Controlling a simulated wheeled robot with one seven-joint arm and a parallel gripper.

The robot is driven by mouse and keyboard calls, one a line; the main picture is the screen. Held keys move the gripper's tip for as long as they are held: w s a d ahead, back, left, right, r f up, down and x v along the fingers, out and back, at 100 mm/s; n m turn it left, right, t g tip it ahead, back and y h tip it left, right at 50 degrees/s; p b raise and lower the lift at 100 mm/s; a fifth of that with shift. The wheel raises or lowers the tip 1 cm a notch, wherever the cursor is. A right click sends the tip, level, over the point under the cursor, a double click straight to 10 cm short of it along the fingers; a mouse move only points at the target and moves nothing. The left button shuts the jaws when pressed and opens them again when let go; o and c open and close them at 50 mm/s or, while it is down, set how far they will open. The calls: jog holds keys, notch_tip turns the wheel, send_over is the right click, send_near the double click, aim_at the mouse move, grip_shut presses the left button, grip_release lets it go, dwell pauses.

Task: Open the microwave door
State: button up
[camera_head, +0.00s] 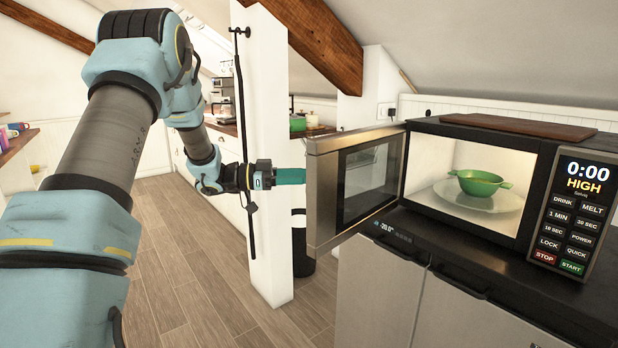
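The microwave (436,204) stands on a dark counter at the right. Its door (324,188) is swung wide open to the left, so the lit inside shows. A green bowl with handles (479,183) rests on the glass turntable (483,201) inside. My gripper (290,176) is at the left of the door, at the door's outer side. Its teal fingers reach toward the door's edge, and their tips are at or behind the frame. I cannot tell whether they touch the door or are open or shut.
A brown board (518,127) lies on top of the microwave. A white post (268,100) stands just behind my gripper. A dark bin (302,250) stands on the floor behind the door. Grey cabinets (379,290) are below the counter. The wooden floor (190,290) at the left is clear.

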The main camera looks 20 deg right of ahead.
jog(key=b+v, duration=0.2)
jog(key=v, duration=0.8)
jog(key=shift+d+r, duration=0.1)
